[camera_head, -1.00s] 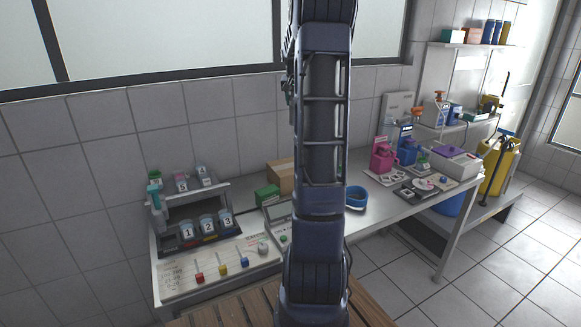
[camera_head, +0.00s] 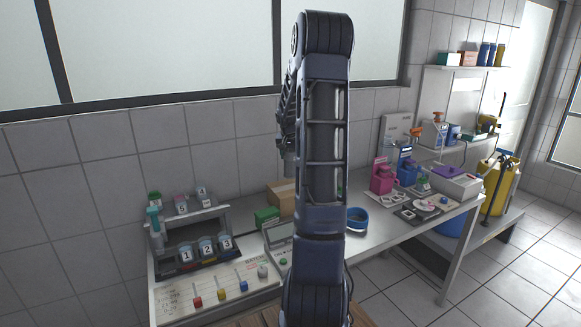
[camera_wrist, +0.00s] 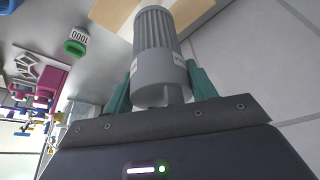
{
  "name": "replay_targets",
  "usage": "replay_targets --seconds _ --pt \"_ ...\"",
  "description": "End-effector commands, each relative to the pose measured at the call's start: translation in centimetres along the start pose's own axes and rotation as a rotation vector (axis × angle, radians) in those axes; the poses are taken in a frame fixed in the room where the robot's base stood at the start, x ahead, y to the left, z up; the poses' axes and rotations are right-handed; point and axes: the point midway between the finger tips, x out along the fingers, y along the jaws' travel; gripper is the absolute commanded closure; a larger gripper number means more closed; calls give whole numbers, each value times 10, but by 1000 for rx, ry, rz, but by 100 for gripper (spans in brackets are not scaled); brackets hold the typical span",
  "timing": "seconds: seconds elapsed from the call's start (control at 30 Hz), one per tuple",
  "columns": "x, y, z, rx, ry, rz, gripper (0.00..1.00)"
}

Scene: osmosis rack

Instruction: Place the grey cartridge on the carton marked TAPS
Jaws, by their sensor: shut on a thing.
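The grey cartridge (camera_wrist: 160,45) is a ribbed cylinder with a plain lower band and a small label. In the wrist view my gripper (camera_wrist: 162,82) is shut on it, with a teal finger on each side. A brown cardboard carton (camera_wrist: 112,13) lies beyond the cartridge at the top of the wrist view, partly covered by it. In the head view a brown carton (camera_head: 279,194) stands on the bench near the wall, partly behind my arm. No TAPS marking is legible. My gripper cannot be made out in the head view.
A green box (camera_head: 266,217) stands left of the carton. A rack with numbered cups (camera_head: 207,248) is at the bench's left end. A blue ring (camera_head: 357,219) lies to the right, with pink and blue jugs (camera_head: 382,178) beyond. Bare bench (camera_head: 385,222) shows between them.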

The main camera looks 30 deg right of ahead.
Motion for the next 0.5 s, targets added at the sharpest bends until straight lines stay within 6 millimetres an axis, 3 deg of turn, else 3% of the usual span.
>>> replay_targets --seconds 0.27,0.5 --pt "16 0 7 0 -1 0 70" --pt "45 0 19 0 -1 1 70"
